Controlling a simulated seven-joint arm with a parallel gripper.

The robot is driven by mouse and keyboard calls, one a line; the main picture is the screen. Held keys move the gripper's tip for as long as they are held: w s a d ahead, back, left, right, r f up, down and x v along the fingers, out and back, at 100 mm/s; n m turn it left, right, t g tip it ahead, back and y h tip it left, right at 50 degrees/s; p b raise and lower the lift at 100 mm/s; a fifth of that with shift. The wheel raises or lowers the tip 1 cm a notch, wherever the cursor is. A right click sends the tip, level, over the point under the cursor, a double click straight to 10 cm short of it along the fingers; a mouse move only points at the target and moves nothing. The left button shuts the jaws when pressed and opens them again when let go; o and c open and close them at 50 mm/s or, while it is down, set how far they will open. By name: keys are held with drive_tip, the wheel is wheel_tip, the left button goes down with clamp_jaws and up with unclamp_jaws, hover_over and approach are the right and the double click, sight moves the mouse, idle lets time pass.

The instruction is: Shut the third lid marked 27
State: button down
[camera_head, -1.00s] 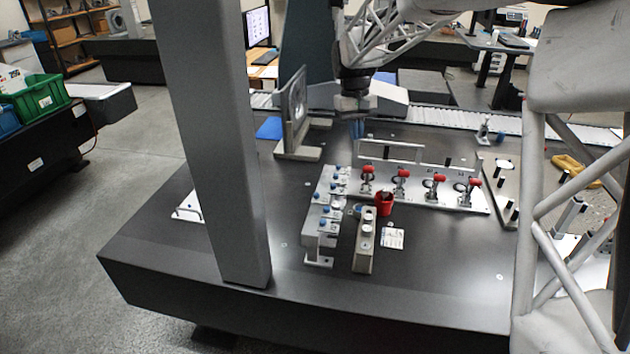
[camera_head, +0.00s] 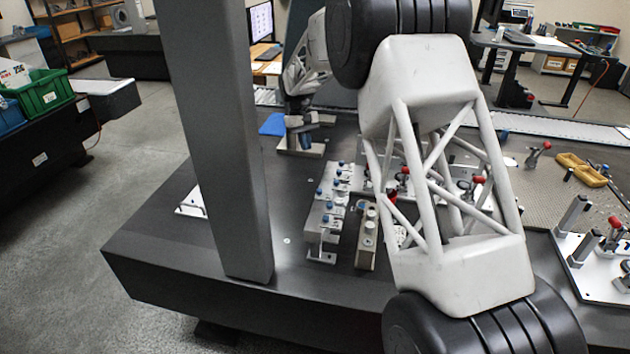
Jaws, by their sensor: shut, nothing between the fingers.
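My gripper (camera_head: 306,141) is at the back left of the dark table, pointing down with its blue fingers together and empty. It is in front of the grey upright stand (camera_head: 316,152) and hides most of it. A row of small grey units with blue knobs (camera_head: 333,190) stands nearer the front, apart from the gripper. A narrow pale block with round tops (camera_head: 366,248) stands just right of it. No marking 27 can be read, and I cannot tell which part is the third lid or whether it is open.
My arm covers much of the right half, including most of the red-handled clamps (camera_head: 404,171). A blue sheet (camera_head: 272,125) lies at the back left. A tall grey column (camera_head: 220,150) stands at the left. The front of the table (camera_head: 330,285) is clear.

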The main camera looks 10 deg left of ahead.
drive_tip(key=shift+w+a+f, duration=0.1)
drive_tip(key=shift+a+f, duration=0.05)
drive_tip(key=shift+a, duration=0.05)
drive_tip(key=shift+f, duration=0.15)
approach(324, 194)
drive_tip(key=w+a+f, duration=0.2)
drive_tip(key=a+f, duration=0.2)
drive_tip(key=f, duration=0.1)
drive_tip(key=shift+s+d+f, duration=0.1)
drive_tip(key=shift+s+d, duration=1.45)
drive_tip(key=shift+s, duration=0.25)
